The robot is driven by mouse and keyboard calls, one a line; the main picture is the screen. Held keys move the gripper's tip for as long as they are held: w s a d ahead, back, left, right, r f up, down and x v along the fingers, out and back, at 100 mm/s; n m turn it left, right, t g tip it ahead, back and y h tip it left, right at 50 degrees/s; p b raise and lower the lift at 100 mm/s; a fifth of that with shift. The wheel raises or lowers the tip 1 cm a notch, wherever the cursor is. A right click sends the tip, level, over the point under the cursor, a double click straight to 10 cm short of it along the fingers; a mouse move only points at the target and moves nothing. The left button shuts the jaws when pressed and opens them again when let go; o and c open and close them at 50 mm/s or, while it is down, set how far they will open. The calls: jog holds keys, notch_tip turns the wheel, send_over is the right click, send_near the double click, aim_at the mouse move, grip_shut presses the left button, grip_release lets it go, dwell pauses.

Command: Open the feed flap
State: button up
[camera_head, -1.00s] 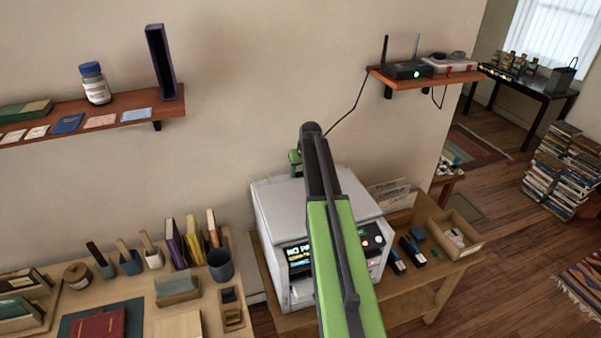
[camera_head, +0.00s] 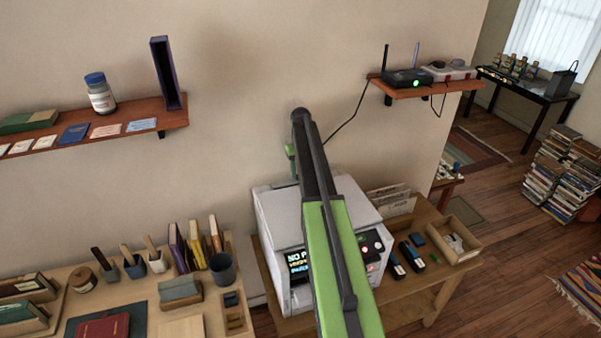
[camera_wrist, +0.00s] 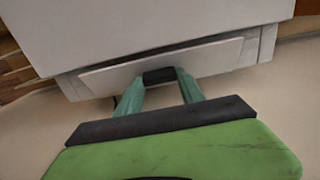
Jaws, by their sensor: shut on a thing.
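The white printer (camera_head: 279,213) stands on a low wooden table, with a lit display on its front. My arm reaches over its top to the wall side. In the wrist view, the feed flap (camera_wrist: 215,60) is a pale panel set in the printer's white body (camera_wrist: 150,25). A dark gap runs along one long edge of the flap, so it looks tilted a little out from the body. My gripper (camera_wrist: 159,82) is shut on the dark handle (camera_wrist: 159,75) at the flap's edge.
The wall is close behind the printer. A shelf (camera_head: 425,88) with a router is at upper right, with a cable hanging towards the printer. A wooden tray (camera_head: 455,241) and small dark boxes (camera_head: 412,256) lie right of the printer. A desk with books stands left.

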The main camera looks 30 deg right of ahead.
jog(key=o, duration=1.4)
jog(key=shift+c, duration=0.2)
jog(key=shift+r, duration=0.15)
notch_tip(320, 180, up, 17)
jog(key=p, duration=1.7)
jog(key=shift+w, duration=0.15)
